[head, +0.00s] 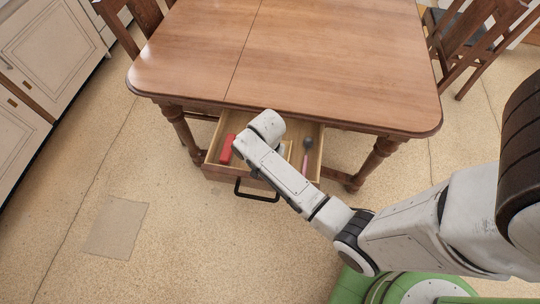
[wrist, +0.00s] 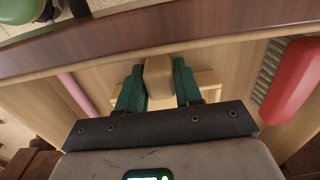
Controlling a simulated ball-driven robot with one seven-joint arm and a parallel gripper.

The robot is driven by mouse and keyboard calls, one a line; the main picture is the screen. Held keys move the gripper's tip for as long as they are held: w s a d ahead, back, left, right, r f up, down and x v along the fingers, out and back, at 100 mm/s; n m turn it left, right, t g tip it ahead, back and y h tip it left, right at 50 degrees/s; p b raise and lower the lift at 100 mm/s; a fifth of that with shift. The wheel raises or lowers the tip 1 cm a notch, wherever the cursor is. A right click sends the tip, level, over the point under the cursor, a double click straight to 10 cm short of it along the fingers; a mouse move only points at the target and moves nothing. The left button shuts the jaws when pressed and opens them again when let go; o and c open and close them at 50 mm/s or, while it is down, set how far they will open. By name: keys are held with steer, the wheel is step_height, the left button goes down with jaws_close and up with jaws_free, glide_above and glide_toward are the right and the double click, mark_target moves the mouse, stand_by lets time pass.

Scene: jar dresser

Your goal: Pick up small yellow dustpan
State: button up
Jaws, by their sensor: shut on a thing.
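The small yellow dustpan (wrist: 158,80) looks pale tan in the wrist view. Part of it sits between the two green fingers of my gripper (wrist: 158,88), with a wider part showing behind them. My gripper is shut on it, inside or just over the open drawer (head: 212,158) of the wooden table. In the head view my arm hides the gripper and most of the dustpan. I cannot tell whether the dustpan still touches the drawer floor.
A red object (head: 227,149) lies at the drawer's left, and a pink-handled tool (head: 306,155) at its right. The drawer's black handle (head: 257,194) sticks out in front. The wooden table (head: 300,60) overhangs the drawer. Chairs stand behind; floor at left is clear.

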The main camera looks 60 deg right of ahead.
steer(key=c, duration=0.4)
steer(key=shift+r, duration=0.1)
